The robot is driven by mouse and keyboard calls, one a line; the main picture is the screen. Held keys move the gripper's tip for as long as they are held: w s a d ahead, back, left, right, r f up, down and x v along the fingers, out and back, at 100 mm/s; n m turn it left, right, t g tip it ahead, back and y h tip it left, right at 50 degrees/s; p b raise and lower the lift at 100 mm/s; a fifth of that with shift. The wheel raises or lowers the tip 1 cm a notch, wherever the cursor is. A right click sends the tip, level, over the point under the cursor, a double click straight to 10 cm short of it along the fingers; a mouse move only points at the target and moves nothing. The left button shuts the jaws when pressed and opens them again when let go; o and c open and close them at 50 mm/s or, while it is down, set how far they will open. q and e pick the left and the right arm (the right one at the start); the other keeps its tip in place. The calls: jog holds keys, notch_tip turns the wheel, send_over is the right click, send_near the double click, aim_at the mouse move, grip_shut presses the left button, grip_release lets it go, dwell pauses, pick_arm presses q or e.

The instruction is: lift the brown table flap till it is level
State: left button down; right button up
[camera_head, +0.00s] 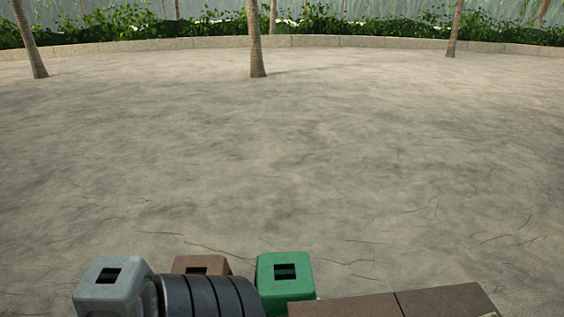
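A brown flat surface (350,305) shows at the bottom edge of the head view, right of the middle. A thin dark seam splits it into two parts, and the right part (440,298) ends in a slanted edge. Its near side is cut off by the frame. I cannot tell which part, if either, is the flap, or how any flap hangs. Neither of my grippers is in view.
A grey box (101,296), a brown box (190,262) and a green box (297,287), each with a dark slot on top, stand at the bottom left and middle. A black ribbed rounded thing (205,297) partly hides them. Open sandy ground with tree trunks (256,45) lies beyond.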

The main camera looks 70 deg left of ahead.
pick_arm(q)
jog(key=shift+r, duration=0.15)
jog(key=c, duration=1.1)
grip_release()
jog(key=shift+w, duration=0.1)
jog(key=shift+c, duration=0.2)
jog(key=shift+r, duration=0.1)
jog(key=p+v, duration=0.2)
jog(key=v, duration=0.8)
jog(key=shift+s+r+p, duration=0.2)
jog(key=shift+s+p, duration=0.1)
jog(key=shift+p, duration=0.1)
